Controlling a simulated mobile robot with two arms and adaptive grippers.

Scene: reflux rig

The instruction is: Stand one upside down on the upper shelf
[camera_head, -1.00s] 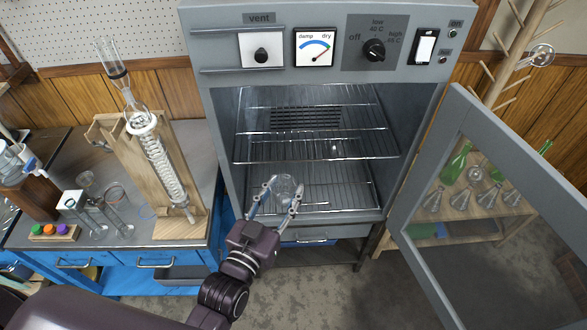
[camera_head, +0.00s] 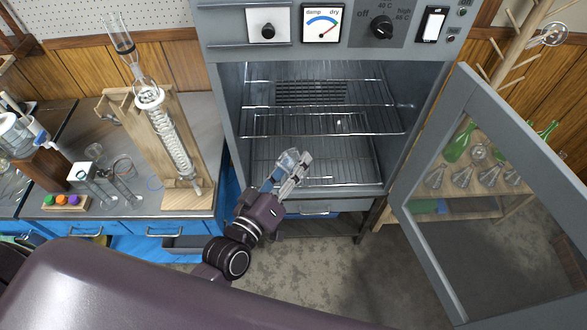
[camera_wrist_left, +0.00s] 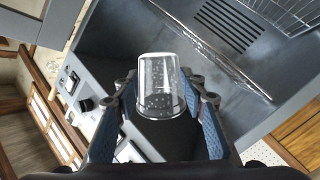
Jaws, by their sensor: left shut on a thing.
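My left gripper (camera_head: 292,165) is shut on a clear glass beaker (camera_wrist_left: 160,85), in front of the open drying cabinet. In the left wrist view the beaker is between the two blue-padded fingers, with drops on its wall. In the head view the fingers mostly hide it. I cannot tell surely which end is its mouth. The upper wire shelf (camera_head: 350,134) looks empty and lies farther back, above the gripper. The lower wire shelf (camera_head: 345,172) is partly behind the gripper. My right gripper is not in view.
The cabinet's glazed door (camera_head: 420,160) stands swung open to the right. A glass condenser on a wooden stand (camera_head: 185,195) stands on the left bench, with several small glass vessels farther left. Flasks and green bottles show through the door.

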